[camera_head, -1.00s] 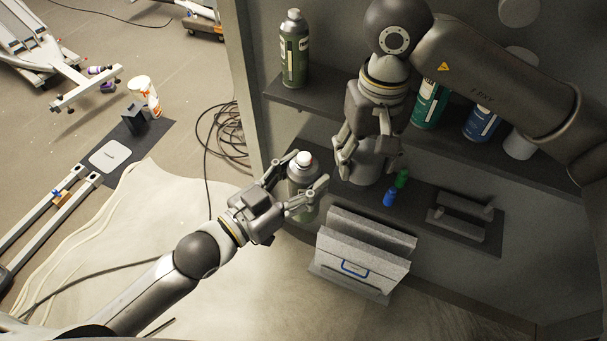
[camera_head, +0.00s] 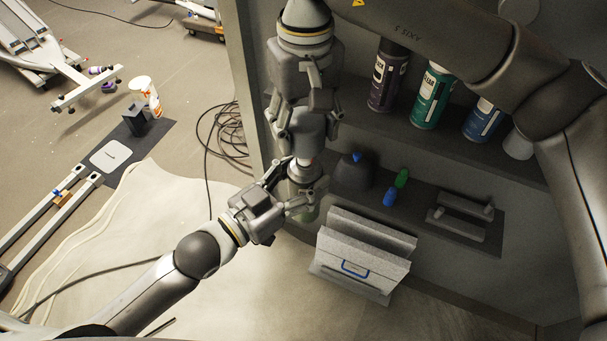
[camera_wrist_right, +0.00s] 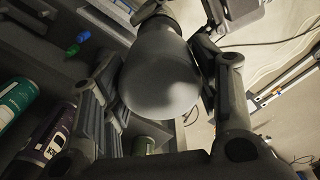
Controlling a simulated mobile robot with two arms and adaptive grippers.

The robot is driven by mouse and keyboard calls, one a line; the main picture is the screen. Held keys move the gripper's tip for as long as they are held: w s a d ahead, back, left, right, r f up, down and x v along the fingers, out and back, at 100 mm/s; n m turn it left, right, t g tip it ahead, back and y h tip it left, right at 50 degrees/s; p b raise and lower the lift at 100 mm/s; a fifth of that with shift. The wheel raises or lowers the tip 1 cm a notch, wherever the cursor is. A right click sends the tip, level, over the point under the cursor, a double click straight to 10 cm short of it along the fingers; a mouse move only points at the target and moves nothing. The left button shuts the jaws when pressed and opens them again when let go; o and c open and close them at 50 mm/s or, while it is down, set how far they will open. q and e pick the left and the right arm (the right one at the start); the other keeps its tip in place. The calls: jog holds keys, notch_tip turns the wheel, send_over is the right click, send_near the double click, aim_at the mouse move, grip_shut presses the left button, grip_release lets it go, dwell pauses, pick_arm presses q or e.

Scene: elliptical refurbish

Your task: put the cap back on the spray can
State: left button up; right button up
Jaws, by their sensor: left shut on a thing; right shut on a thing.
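My left gripper (camera_head: 298,190) is shut on the spray can (camera_head: 306,174) and holds it roughly upright in front of the shelf unit. The can's pale top shows between the fingers; its lower body is partly hidden. My right gripper (camera_head: 308,132) is shut on a grey, rounded cap (camera_head: 306,122), directly above the can in the head view. The cap also fills the middle of the right wrist view (camera_wrist_right: 160,75), between the fingers. The cap's lower edge is close to the can top; I cannot tell whether they touch.
Purple (camera_head: 387,75), green (camera_head: 432,95) and blue (camera_head: 482,118) cans stand on the upper shelf. On the lower shelf are a dark, blue-topped container (camera_head: 352,172) and small green (camera_head: 402,178) and blue (camera_head: 389,197) items. A grey box with a blue handle (camera_head: 354,268) stands in front.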

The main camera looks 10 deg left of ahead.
aim_at(305, 189)
jog(key=shift+f, duration=1.85)
jog(key=shift+f, duration=0.85)
jog(key=shift+d+f, duration=0.1)
jog(key=shift+f, duration=0.65)
jog(key=shift+c, duration=0.3)
jog(key=shift+r, duration=0.45)
jog(key=shift+f, duration=0.65)
dwell(0.8)
jog(key=o, duration=0.8)
jog(key=shift+o, duration=0.2)
jog(key=shift+r, duration=0.1)
